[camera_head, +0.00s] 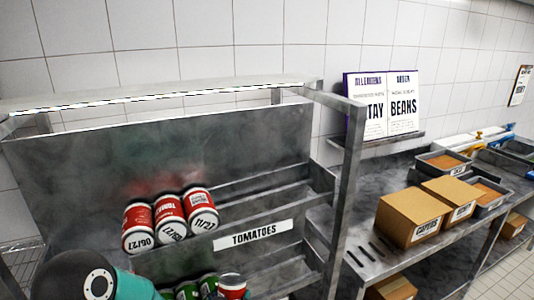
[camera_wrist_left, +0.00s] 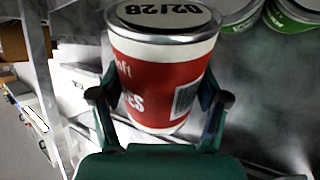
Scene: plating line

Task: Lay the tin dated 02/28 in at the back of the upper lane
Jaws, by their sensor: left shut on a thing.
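The tin dated 02/28 (camera_wrist_left: 165,75) is red and white with a silver rim, and its lid date faces up in the left wrist view. My left gripper (camera_wrist_left: 161,98) is shut on it, one finger on each side. A red tin (camera_head: 232,286) at the bottom of the head view appears to be this one, beside the green tins. The upper lane (camera_head: 225,212) of the rack carries three red tins lying side by side, dated 06/27 (camera_head: 138,228), what looks like 12/27 (camera_head: 170,220), and 11/27 (camera_head: 200,208). My right gripper is not in view.
A TOMATOES label (camera_head: 254,234) is on the upper lane's front edge. Green tins (camera_head: 188,291) lie in the lower lane. A rack post (camera_head: 347,200) stands to the right. Cardboard boxes (camera_head: 408,218) and trays sit on the counter beyond. The upper lane's right part is bare.

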